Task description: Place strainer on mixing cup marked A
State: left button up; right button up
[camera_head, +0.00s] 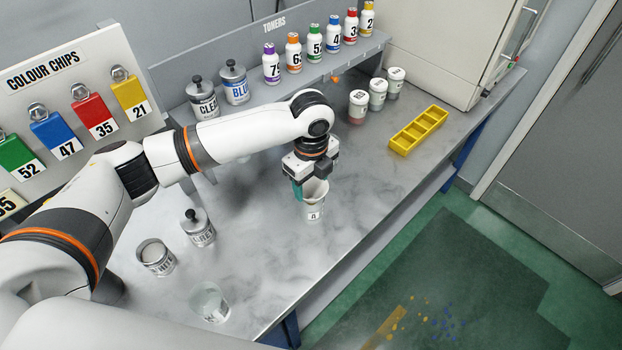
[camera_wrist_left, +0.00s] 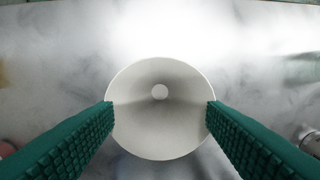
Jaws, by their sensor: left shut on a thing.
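The strainer (camera_head: 317,190) is a pale, wide-mouthed cone. In the left wrist view the cone (camera_wrist_left: 160,125) fills the middle, with a small round spot at its bottom. The mixing cup marked A (camera_head: 314,213) stands on the grey bench directly below the strainer. I cannot tell whether the strainer rests on the cup's rim or hangs just above it. My left gripper (camera_head: 309,190) is shut on the strainer. Its green ribbed fingers touch opposite sides of the rim in the left wrist view (camera_wrist_left: 160,104). My right gripper is not in view.
An open tin (camera_head: 157,257), a lidded tin (camera_head: 198,230) and a clear cup (camera_head: 210,303) stand at the front left. A yellow tray (camera_head: 418,131) and several small white-lidded pots (camera_head: 358,106) are at the right. Toner bottles (camera_head: 315,43) line the back shelf.

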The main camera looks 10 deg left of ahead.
pick_arm(q)
jog(key=shift+f, duration=0.25)
jog(key=o, duration=0.9)
jog(key=shift+o, duration=0.2)
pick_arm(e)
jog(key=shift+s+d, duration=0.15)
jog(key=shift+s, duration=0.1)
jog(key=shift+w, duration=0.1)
pick_arm(q)
jog(key=shift+r, duration=0.45)
notch_tip(320, 180, up, 12)
jog(key=b, duration=0.3)
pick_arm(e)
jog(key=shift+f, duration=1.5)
